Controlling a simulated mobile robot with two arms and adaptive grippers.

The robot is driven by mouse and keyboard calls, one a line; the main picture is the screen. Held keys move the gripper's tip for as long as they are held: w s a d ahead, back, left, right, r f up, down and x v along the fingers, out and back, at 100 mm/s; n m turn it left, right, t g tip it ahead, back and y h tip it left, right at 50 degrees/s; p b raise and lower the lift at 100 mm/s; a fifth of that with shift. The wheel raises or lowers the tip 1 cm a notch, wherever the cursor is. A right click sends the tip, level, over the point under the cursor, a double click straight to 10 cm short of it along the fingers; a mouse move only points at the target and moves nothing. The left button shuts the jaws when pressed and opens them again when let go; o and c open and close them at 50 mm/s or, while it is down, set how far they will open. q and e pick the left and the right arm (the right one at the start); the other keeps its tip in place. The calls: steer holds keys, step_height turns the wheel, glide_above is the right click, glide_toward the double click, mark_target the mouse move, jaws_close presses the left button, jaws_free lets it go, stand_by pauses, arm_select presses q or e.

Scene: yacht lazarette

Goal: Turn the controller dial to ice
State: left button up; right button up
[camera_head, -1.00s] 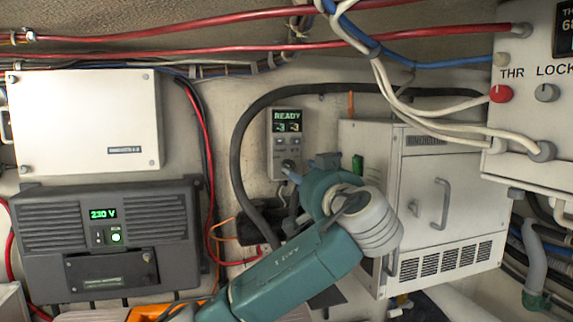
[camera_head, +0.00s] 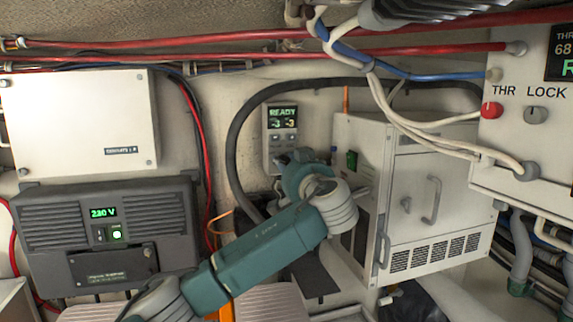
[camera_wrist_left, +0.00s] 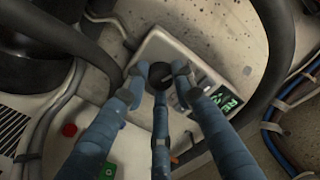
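The controller (camera_head: 270,138) is a small pale box on the back wall, with a lit READY display (camera_head: 284,117). In the left wrist view the controller (camera_wrist_left: 205,82) lies tilted, its green display (camera_wrist_left: 224,97) at the right. Its dark round dial (camera_wrist_left: 160,72) sits between the fingertips of my left gripper (camera_wrist_left: 160,80), at the controller's lower end. The blue fingers bracket the dial closely; whether they press on it is unclear. In the head view my left gripper (camera_head: 295,158) covers the dial. The dial's setting is not readable. My right gripper is not in view.
A white cabinet (camera_head: 365,135) stands right of my left arm. A dark 230 V unit (camera_head: 65,225) and a white box (camera_head: 80,105) are at the left. A thick black hose (camera_head: 233,150) loops around the controller. A THR/LOCK panel (camera_head: 515,150) is at the right.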

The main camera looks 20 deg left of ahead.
arm_select(q)
jaws_close()
steer(key=shift+f+b, duration=0.15)
steer(key=shift+b, duration=0.25)
steer(key=shift+m+b, duration=0.65)
steer(key=shift+m, duration=8.15)
